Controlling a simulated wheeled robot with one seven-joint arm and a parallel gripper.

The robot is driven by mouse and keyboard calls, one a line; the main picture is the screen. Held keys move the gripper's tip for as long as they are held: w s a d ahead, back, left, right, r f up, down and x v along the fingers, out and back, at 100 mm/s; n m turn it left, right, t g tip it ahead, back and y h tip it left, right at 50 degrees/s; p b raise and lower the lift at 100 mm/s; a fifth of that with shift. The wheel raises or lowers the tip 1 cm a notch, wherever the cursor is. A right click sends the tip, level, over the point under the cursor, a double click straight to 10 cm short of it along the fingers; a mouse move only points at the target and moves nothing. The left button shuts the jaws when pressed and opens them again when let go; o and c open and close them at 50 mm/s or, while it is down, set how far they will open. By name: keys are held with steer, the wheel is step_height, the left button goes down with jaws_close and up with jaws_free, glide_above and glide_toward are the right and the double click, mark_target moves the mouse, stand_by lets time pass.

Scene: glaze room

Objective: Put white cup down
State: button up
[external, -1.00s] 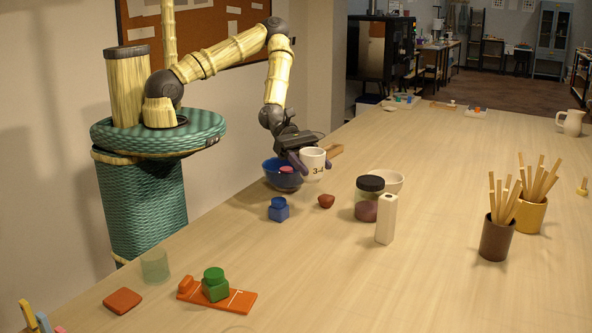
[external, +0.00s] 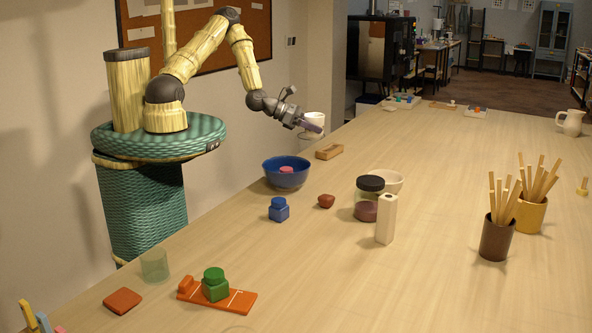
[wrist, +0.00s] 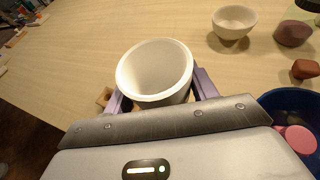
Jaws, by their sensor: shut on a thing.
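The white cup (external: 313,121) is held upright in my gripper (external: 310,127), near the far left part of the table (external: 450,170). In the wrist view the white cup (wrist: 155,72) shows its open, empty mouth between the two purple fingers of my gripper (wrist: 160,92). The fingers are shut on the cup's sides. The cup appears to be above the table; its bottom is hidden in the wrist view.
A blue bowl (external: 286,173) with a pink thing inside and a small wooden block (external: 329,152) lie nearest the gripper. A white bowl (external: 388,181), a dark-lidded jar (external: 368,199) and a red lump (external: 326,201) stand nearer. The table beyond the wooden block looks clear.

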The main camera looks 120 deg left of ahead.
steer(key=shift+f, duration=0.1)
steer(key=shift+f+p, duration=0.3)
steer(key=shift+f, duration=2.5)
steer(key=shift+w+f+p, duration=0.1)
steer(key=shift+f+p, duration=0.3)
steer(key=shift+f, duration=1.7)
steer(key=shift+f, duration=0.15)
steer(key=o, duration=1.1)
steer(key=shift+c, duration=0.2)
